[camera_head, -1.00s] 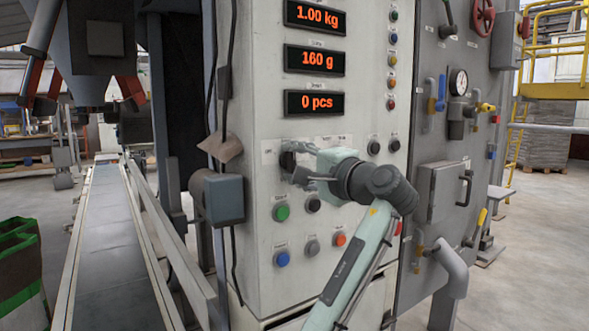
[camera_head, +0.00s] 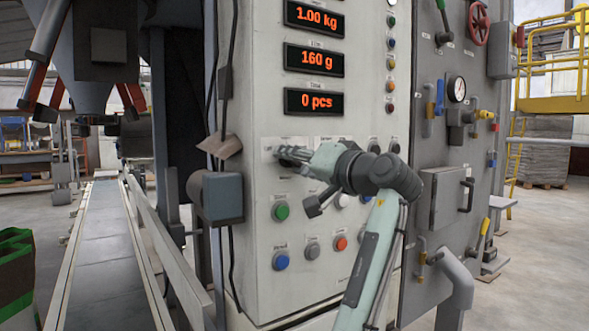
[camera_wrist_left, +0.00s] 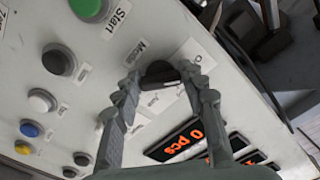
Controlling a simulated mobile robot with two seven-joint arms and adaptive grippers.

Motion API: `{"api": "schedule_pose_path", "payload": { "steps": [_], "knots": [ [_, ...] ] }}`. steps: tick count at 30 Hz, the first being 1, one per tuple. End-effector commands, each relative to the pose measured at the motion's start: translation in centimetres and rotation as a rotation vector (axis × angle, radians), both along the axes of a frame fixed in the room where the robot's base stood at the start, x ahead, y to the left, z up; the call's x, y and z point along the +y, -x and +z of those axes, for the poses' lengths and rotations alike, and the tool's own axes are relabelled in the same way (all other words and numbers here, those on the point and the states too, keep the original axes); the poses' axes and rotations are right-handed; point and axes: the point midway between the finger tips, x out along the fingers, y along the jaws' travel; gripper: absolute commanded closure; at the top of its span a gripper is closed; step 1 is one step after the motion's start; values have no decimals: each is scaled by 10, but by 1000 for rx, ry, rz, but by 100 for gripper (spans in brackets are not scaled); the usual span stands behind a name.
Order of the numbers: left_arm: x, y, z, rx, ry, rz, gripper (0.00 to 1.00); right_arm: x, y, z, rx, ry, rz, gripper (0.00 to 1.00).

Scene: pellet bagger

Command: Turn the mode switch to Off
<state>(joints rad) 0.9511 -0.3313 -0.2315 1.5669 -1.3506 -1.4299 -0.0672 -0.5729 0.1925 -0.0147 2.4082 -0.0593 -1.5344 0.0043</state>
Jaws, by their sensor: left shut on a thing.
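The mode switch (camera_wrist_left: 158,72) is a black rotary knob on the light grey panel, below a "Mode" label in the left wrist view. My left gripper (camera_wrist_left: 158,80) has one finger on each side of it and is shut on it. Small position labels sit around the knob, partly covered by the fingers; the knob's exact pointing direction is hard to read. In the head view my left gripper (camera_head: 292,155) reaches the panel from the right, its fingers hiding most of the switch. My right gripper is not in view.
A green button (camera_head: 281,211), a blue button (camera_head: 281,260) and an orange-red button (camera_head: 341,243) sit below the switch. Red number displays (camera_head: 313,101) are above. A grey-blue box (camera_head: 216,197) juts out to the left, beside a conveyor (camera_head: 103,250).

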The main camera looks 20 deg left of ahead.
Motion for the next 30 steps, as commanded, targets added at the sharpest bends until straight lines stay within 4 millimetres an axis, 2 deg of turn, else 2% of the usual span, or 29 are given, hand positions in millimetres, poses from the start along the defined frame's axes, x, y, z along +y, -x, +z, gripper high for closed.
{"api": "schedule_pose_path", "payload": {
  "steps": [9, 25, 26, 30],
  "knots": [
    [-1, 0, -2, -85, 70, 0, 88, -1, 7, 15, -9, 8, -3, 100],
    [-1, 0, -1, -102, 83, 0, 88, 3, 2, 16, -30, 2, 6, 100],
    [-1, 0, -1, -102, 83, 0, 55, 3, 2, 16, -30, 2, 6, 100],
    [-1, 0, -1, -101, 82, -1, 38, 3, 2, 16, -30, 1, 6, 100]
  ]
}}
